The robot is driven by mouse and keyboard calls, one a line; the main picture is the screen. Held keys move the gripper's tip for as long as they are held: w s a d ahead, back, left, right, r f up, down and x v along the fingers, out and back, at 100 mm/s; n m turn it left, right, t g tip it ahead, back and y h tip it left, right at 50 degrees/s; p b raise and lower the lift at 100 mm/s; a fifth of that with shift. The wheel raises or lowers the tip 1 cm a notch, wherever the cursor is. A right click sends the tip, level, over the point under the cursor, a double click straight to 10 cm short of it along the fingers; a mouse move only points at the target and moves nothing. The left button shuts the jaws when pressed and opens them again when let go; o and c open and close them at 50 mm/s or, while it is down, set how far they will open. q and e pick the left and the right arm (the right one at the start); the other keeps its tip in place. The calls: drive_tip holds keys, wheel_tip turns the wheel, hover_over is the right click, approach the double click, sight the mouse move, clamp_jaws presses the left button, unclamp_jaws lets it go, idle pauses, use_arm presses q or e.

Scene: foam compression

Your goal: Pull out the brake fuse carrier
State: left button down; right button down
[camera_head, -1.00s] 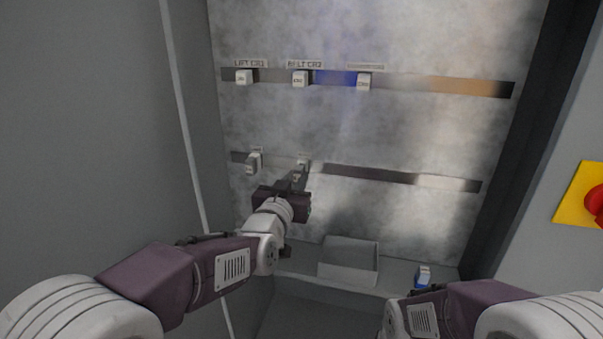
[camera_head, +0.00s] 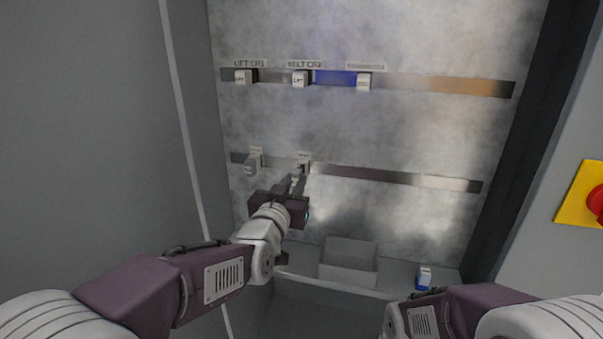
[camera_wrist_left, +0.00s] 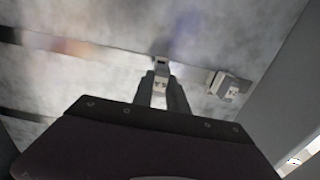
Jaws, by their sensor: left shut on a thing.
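My left gripper (camera_head: 297,183) is shut on a small pale fuse carrier (camera_wrist_left: 160,87), in front of the lower rail (camera_head: 400,180). The label above that holder is too small to read. My right gripper is out of view.
An open grey bin (camera_head: 348,262) stands on the ledge below. A blue-and-white piece (camera_head: 424,278) is to its right. A red knob on a yellow plate (camera_head: 572,205) is at far right.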

sight(295, 182)
use_arm(q)
drive_tip(key=shift+b+v, duration=0.55)
drive_tip(key=shift+v, duration=1.9)
